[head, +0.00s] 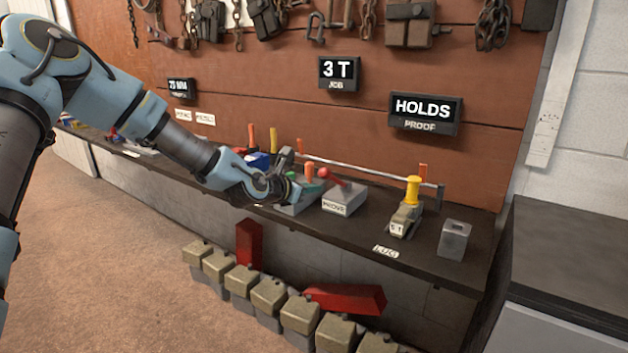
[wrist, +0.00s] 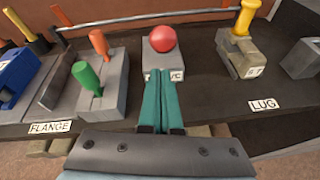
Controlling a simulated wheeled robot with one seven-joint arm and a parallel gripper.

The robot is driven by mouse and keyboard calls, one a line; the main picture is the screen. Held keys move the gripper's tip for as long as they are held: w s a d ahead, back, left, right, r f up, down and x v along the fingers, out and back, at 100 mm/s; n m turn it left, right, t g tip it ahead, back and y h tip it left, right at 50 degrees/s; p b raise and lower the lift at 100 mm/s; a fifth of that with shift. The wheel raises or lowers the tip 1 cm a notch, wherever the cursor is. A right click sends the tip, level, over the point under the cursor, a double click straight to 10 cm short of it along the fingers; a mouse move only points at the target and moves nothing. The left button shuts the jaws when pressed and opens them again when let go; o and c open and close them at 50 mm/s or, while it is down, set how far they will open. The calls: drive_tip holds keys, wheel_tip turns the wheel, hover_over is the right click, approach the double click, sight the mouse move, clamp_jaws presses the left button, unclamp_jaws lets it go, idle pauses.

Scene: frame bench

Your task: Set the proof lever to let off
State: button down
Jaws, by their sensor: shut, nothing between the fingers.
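The proof lever has a red ball knob (head: 324,173) on a short arm. It stands on a grey block (head: 343,201) with a label reading PROVE, and the knob leans to the left in the head view. In the wrist view the red knob (wrist: 163,38) is straight ahead, above the grey block's top. My gripper (wrist: 163,78) is shut and empty. Its teal fingers point at the front of the block and cover part of its label. Whether the tips touch the block I cannot tell. A sign (head: 424,108) above reads HOLDS, with PROOF under it.
Left of the lever, a grey block carries green (wrist: 87,76) and orange (wrist: 98,41) handles. Right of it is a clamp-like piece with a yellow knob (wrist: 243,18) and a LUG label (wrist: 264,104). A rod runs behind. Weights (head: 270,295) and red blocks sit below the bench.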

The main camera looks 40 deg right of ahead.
drive_tip(key=shift+d+r, duration=0.35)
drive_tip(key=shift+r, duration=0.1)
